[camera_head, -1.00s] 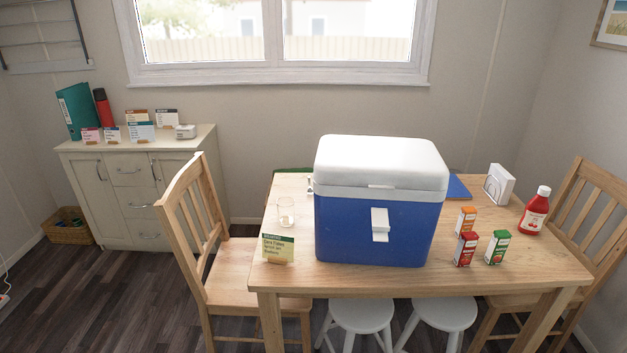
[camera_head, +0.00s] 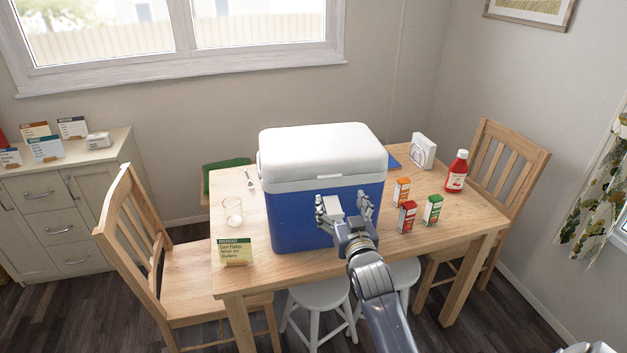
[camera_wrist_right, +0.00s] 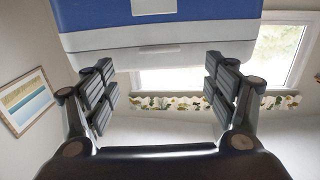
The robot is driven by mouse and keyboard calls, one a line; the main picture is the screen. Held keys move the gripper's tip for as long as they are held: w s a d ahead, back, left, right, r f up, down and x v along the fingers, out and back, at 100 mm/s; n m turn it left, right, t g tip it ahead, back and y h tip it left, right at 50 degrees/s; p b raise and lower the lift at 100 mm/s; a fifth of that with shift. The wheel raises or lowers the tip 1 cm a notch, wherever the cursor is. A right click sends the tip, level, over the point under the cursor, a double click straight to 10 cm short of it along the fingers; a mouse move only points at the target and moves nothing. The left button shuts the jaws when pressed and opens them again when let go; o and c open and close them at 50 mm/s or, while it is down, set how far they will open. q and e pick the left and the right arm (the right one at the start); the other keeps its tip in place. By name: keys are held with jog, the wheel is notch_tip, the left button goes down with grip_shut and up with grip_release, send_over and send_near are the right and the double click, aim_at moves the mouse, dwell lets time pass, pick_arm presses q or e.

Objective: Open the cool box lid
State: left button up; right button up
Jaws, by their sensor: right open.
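The blue cool box (camera_head: 297,215) stands upright on the table, and its white lid (camera_head: 322,152) is shut. A pale latch (camera_head: 336,204) is on its front face; it also shows at the top of the right wrist view (camera_wrist_right: 153,6). My right gripper (camera_head: 344,207) is open and empty in front of the box's front face, with its fingers spread around the latch area in the head view. I cannot tell whether it touches the box. The right wrist view shows the white lid (camera_wrist_right: 160,38) just beyond the spread fingertips.
The wooden table (camera_head: 268,271) also holds a card (camera_head: 236,251) and a glass (camera_head: 233,211) at the left. Small cartons (camera_head: 407,217) and a red bottle (camera_head: 457,172) stand at the right. Chairs flank the table; stools (camera_head: 318,294) stand at its front.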

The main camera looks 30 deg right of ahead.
aim_at(330, 179)
jog(key=p+x, duration=0.1)
jog(key=x, duration=0.8)
jog(key=shift+w+d+f, duration=0.1)
jog(key=shift+w+d, duration=0.15)
jog(key=shift+w, duration=0.3)
